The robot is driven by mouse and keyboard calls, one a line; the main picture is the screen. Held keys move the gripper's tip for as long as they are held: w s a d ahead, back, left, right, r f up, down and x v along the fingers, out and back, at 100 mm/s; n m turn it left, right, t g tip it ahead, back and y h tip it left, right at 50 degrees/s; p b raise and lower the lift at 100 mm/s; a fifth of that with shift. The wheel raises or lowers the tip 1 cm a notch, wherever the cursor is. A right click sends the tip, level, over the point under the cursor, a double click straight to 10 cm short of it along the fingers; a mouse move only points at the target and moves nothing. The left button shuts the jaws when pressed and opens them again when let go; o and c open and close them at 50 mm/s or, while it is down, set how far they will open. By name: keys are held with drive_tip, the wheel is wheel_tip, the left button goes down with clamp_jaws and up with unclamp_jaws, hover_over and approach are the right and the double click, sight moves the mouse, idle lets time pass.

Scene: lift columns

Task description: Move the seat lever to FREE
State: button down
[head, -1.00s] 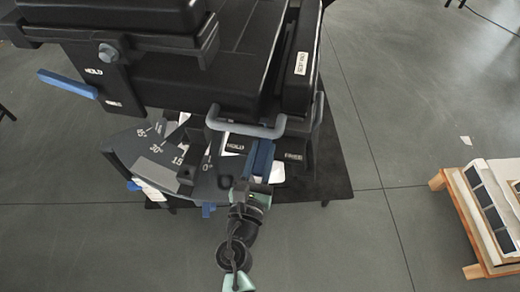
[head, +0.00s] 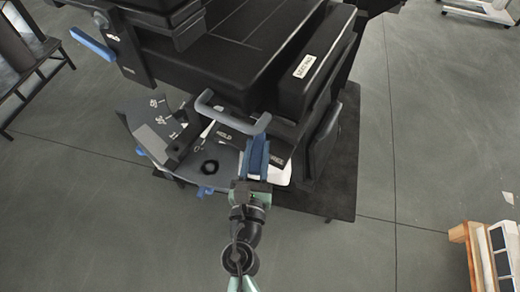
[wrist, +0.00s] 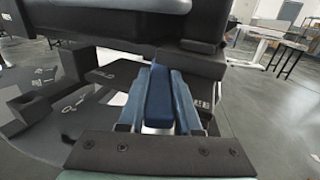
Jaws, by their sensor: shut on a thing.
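The seat lever is a blue bar (head: 258,155) at the front of the black seat unit. My gripper (head: 256,172) is shut on it. In the wrist view the lever (wrist: 160,95) stands between the two blue-grey fingers of my gripper (wrist: 159,105). The HOLD label (head: 226,138) is uncovered to the left of the lever. The FREE label (head: 273,160) is close on the lever's right, with its first letters partly hidden. In the wrist view HOLD (wrist: 113,77) also shows clear.
A grey handle (head: 230,113) arches just above the lever. An angle-marked plate (head: 157,118) lies to the left. Another blue lever (head: 92,43) sticks out at upper left. A wooden-edged stand (head: 470,240) is at lower right. Floor is clear between.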

drive_tip(key=shift+d+f, duration=0.1)
drive_tip(key=shift+d, duration=0.05)
drive_tip(key=c, duration=0.6)
unclamp_jaws()
drive_tip(key=shift+s, duration=0.15)
drive_tip(key=s+a+b, duration=0.1)
drive_tip(key=s+a, duration=0.1)
drive_tip(key=s, duration=1)
drive_tip(key=shift+s+b, duration=0.3)
drive_tip(key=shift+b, duration=0.1)
